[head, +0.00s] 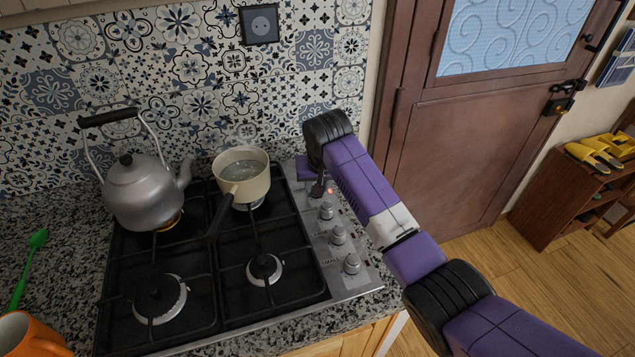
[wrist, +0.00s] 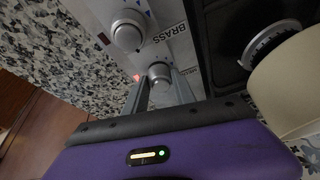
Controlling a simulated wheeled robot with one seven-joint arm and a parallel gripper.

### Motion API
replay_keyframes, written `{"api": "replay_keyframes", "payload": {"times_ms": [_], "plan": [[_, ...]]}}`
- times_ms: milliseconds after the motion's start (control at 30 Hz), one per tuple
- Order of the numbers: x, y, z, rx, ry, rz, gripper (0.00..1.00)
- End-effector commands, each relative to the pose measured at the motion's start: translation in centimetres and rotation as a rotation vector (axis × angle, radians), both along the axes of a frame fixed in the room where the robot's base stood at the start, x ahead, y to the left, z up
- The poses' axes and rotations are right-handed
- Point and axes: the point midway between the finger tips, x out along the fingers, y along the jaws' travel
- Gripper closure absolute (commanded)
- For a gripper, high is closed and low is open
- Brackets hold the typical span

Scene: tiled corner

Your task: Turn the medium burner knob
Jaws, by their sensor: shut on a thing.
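A row of silver burner knobs runs along the right side of the stove, with the nearer knobs (head: 338,235) uncovered. My gripper (head: 318,188) reaches down at the back end of this row. In the wrist view its two fingers (wrist: 160,92) are shut on the farthest knob (wrist: 160,72), one on each side. A neighbouring knob (wrist: 127,35) stands free beside it. A small red light glows beside the held knob. In the head view the held knob is mostly hidden by my gripper.
A grey kettle (head: 143,190) stands on the back left burner, with an orange glow beneath. A cream saucepan (head: 241,178) with liquid sits on the back right burner, close to my gripper. The front burners are bare. An orange mug (head: 32,338) stands at front left.

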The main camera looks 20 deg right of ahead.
Motion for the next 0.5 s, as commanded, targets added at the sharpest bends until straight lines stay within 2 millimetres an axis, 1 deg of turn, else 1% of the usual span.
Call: {"api": "replay_keyframes", "payload": {"times_ms": [400,433,500], "plan": [[0.06,0.04,0.09,0.002,-0.002,-0.008,1.0],[0.06,0.04,0.09,0.002,-0.002,-0.008,0.62],[0.06,0.04,0.08,0.001,-0.002,-0.007,0.49]]}}
